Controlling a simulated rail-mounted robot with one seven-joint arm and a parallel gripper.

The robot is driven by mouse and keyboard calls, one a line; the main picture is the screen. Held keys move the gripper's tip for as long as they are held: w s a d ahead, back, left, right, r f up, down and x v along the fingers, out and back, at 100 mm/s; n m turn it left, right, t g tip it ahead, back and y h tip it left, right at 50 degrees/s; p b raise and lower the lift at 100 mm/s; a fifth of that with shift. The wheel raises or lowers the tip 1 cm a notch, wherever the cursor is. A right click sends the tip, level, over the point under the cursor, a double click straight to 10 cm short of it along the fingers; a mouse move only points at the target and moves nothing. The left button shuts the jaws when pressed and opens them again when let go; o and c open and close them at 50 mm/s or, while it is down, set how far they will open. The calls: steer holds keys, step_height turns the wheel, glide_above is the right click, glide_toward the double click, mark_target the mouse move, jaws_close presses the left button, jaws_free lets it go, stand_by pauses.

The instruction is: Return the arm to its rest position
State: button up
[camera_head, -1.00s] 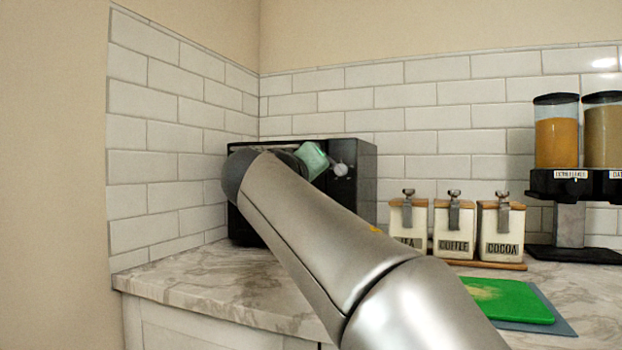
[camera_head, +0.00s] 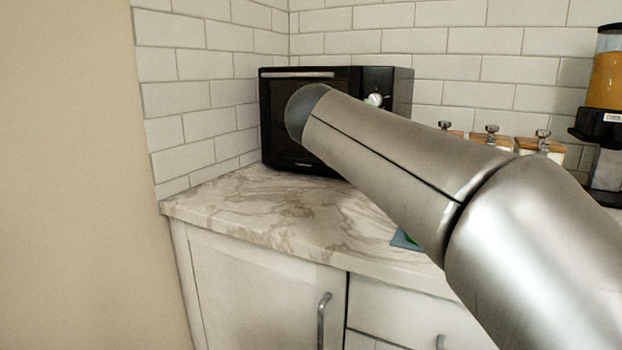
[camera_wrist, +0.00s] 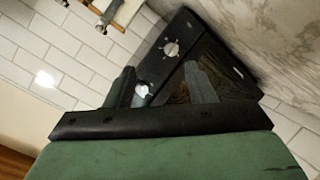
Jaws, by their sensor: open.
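My arm (camera_head: 400,150) reaches across the head view from the lower right toward the microwave. My gripper is hidden behind it there. In the wrist view my gripper (camera_wrist: 159,70) is open, with its two grey-green fingers apart and nothing between them. The black microwave (camera_head: 285,98) stands in the counter corner with its door shut, partly covered by my arm in the head view. Its control panel and knobs also show beyond my fingers in the wrist view (camera_wrist: 178,32). I cannot tell the exact gap between fingers and microwave.
The marble counter (camera_head: 260,205) is bare in front of the microwave. Lidded canisters (camera_head: 491,146) and a cereal dispenser (camera_head: 605,85) stand at the right. A cutting board (camera_head: 403,240) is mostly hidden by my arm. Cabinets with handles (camera_head: 322,318) lie below the counter.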

steer(key=s+d+f+m+g+y+p, duration=0.1)
steer(key=s+f+g+y+p, duration=0.1)
steer(key=s+p, duration=0.6)
steer(key=s+d+f+m+g+y+p, duration=0.1)
steer(key=s+f+g+y+p, duration=0.1)
steer(key=s+f+g+p, duration=0.3)
steer(key=s+d+f+g+y+p, duration=0.1)
steer(key=s+f+g+y+p, duration=0.2)
steer(key=s+p, duration=1)
steer(key=s+g, duration=0.1)
steer(key=s, duration=0.3)
steer(key=shift+d+f+m+g, duration=0.2)
steer(key=shift+f+m+g, duration=0.05)
steer(key=shift+m+g, duration=0.15)
